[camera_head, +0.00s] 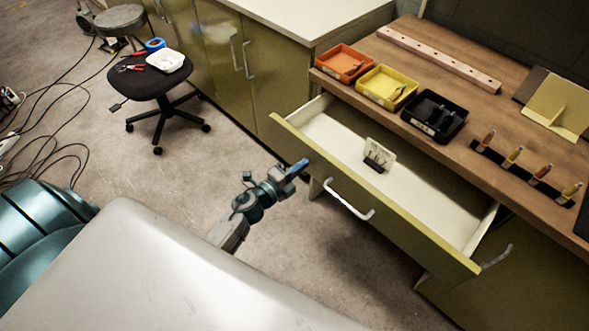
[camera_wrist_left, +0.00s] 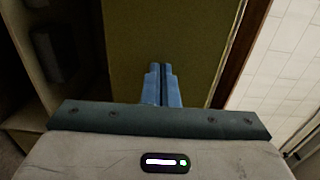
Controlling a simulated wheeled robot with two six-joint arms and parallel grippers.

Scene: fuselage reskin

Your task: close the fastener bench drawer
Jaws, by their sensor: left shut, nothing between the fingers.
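The fastener bench drawer (camera_head: 385,205) is pulled well out of the wooden-topped bench, with its white inside showing. Its olive front has a pale bar handle (camera_head: 348,200). A small card on a dark stand (camera_head: 379,156) is inside the drawer. My left gripper (camera_head: 300,165) is shut and empty, at the left part of the drawer front; I cannot tell whether it touches. In the left wrist view the blue fingers (camera_wrist_left: 162,84) are together before a flat olive panel (camera_wrist_left: 150,35). My right gripper is not in view.
Orange (camera_head: 344,63), yellow (camera_head: 386,87) and black (camera_head: 434,114) trays stand on the bench top (camera_head: 500,110). A black stool (camera_head: 150,85) with tools stands at the back left. Cables lie on the left floor.

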